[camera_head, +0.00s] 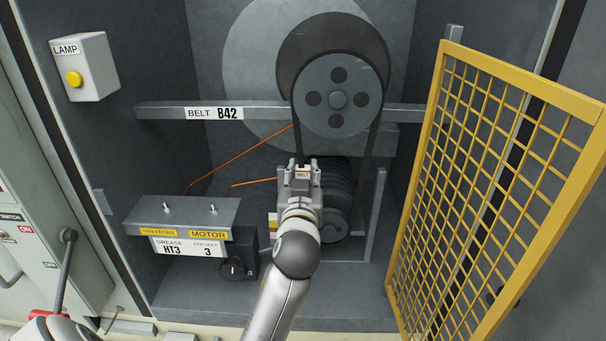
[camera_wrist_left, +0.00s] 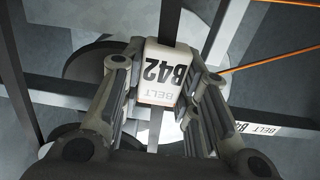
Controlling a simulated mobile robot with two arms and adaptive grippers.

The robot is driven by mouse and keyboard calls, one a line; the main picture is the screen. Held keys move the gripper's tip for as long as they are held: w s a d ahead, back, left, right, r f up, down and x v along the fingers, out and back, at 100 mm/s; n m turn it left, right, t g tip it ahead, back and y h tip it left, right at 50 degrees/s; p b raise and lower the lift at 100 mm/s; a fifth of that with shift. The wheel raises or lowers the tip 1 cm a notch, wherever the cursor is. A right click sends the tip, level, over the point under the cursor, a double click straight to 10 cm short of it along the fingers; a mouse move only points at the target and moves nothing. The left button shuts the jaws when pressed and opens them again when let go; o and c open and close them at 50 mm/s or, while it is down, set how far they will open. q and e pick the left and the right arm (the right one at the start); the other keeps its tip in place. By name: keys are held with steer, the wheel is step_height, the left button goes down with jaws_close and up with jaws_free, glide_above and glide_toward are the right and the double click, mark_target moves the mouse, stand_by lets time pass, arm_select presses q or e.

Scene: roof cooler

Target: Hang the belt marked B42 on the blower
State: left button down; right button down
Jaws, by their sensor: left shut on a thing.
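The black belt (camera_head: 297,138) hangs down both sides of the grey upper pulley (camera_head: 338,93) and appears to pass over its rim. Its right run (camera_head: 369,146) goes down toward the ribbed dark motor (camera_head: 340,190). A round motor end (camera_head: 332,226) shows low down; whether the belt goes around a pulley there is hidden by my arm. My left gripper (camera_head: 302,168) is shut on the belt's left run, at its white tag. In the left wrist view the tag (camera_wrist_left: 164,72) reads B42 between the fingers (camera_wrist_left: 157,95).
A crossbar (camera_head: 165,111) with a BELT B42 plate (camera_head: 214,113) runs behind the pulley. A yellow mesh guard (camera_head: 470,170) stands open at the right. A grey box (camera_head: 182,215) with motor and grease labels is at the lower left. A lamp box (camera_head: 93,68) is on the left wall.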

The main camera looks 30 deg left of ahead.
arm_select(q)
steer(key=c, duration=1)
jaws_free()
steer(key=shift+c, duration=0.2)
steer(key=v, duration=0.7)
steer(key=shift+s, duration=0.3)
steer(key=shift+d, duration=0.15)
